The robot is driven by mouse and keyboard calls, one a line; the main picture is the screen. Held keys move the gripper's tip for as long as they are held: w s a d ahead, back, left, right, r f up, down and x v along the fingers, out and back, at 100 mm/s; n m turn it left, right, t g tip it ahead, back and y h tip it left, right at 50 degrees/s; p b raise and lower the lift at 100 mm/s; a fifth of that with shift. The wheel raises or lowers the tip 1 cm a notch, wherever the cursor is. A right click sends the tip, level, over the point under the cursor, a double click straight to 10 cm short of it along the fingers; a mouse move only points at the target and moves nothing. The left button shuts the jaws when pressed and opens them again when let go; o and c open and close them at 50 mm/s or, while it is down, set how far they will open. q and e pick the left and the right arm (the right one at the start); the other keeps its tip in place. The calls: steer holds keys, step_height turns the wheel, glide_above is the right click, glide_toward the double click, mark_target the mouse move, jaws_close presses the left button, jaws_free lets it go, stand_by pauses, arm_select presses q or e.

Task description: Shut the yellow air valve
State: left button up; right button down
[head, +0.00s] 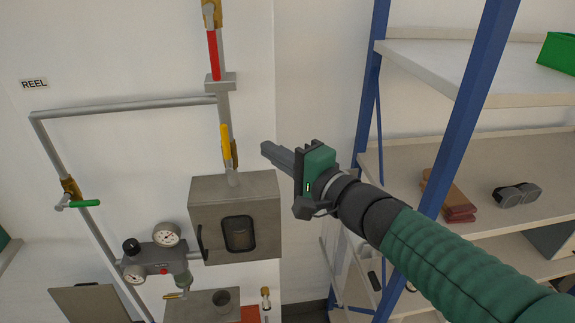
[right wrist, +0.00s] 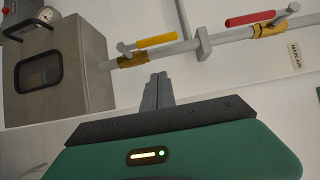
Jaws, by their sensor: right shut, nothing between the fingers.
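The yellow air valve has a yellow lever (head: 225,142) on the vertical pipe just above a grey metal box. The lever lies along the pipe, pointing up. In the right wrist view the yellow lever (right wrist: 157,41) also runs roughly along the pipe, beside a brass body (right wrist: 132,60). My right gripper (head: 266,149) is shut and empty, to the right of the yellow lever and apart from it in the head view. Its closed fingers (right wrist: 157,90) show below the lever in the right wrist view. My left gripper is not in view.
A red lever (head: 213,55) sits higher on the same pipe; a green lever (head: 85,203) is at the left. The grey box (head: 237,190) is below, with gauges (head: 166,234) beside it. A blue-posted shelf (head: 470,105) stands right, close to my arm.

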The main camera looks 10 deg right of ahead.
mark_target(227, 147)
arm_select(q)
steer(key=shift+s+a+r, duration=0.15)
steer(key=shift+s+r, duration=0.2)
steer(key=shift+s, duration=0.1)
arm_select(e)
steer(key=w+a, duration=0.2)
steer(key=a, duration=0.4)
steer(key=shift+r, duration=0.25)
steer(key=shift+d, duration=0.15)
